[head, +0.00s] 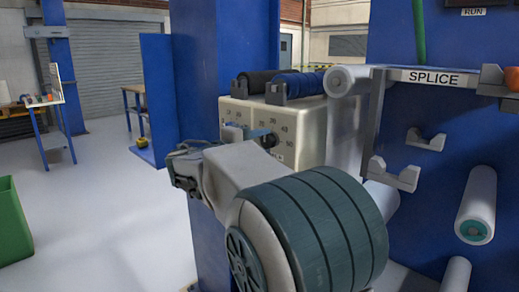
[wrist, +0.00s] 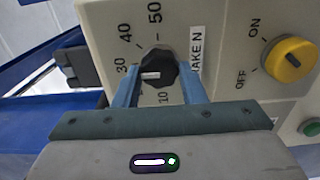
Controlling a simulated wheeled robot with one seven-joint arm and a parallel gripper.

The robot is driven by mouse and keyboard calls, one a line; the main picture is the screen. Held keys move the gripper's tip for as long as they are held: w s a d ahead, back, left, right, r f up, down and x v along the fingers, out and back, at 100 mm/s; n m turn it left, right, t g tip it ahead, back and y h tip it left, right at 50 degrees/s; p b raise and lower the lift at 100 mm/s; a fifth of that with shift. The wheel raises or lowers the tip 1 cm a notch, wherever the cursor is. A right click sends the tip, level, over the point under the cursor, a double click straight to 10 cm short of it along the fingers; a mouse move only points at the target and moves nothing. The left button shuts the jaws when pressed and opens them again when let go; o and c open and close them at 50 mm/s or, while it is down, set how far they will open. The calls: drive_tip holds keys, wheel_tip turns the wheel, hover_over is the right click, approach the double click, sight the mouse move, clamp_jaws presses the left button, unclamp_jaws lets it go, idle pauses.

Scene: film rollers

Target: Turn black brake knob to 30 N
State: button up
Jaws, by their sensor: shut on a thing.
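The black brake knob (wrist: 165,58) is on the beige panel (wrist: 104,20), beside a label partly reading "AKE N". Numbers 10, 30, 40 and 50 show around it; 20 is not clearly readable beside the left finger. The knob's white mark points left in the wrist view, roughly toward 30. My gripper (wrist: 158,80) has its two blue fingers on either side of the knob, shut on it. In the head view the knob (head: 270,141) shows at my gripper (head: 249,133), and my wrist hides the lower panel.
A yellow ON/OFF switch (wrist: 291,60) and a green button (wrist: 312,128) sit right of the knob in the wrist view. A black roller (head: 262,78) and a blue roller (head: 304,84) lie atop the box. The SPLICE bar (head: 433,77) is at right. Open floor lies left.

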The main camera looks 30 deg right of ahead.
drive_tip(key=shift+f, duration=0.1)
drive_tip(key=o, duration=1)
drive_tip(key=p+v, duration=0.1)
drive_tip(key=v, duration=1.3)
drive_tip(key=shift+d, duration=0.1)
drive_tip(key=s+d+f+g+y+p, duration=0.3)
drive_tip(key=s+d+g+y+p, duration=0.15)
drive_tip(key=s+y+p, duration=0.65)
drive_tip(key=s+a+m+t+y+p, duration=0.1)
drive_tip(key=s+a+m+y+p, duration=0.3)
drive_tip(key=s+p, duration=0.5)
drive_tip(key=a+y+p, duration=0.2)
drive_tip(key=shift+s+a+r+p, duration=0.15)
drive_tip(key=shift+a+r+p, duration=0.1)
drive_tip(key=shift+r+p, duration=0.15)
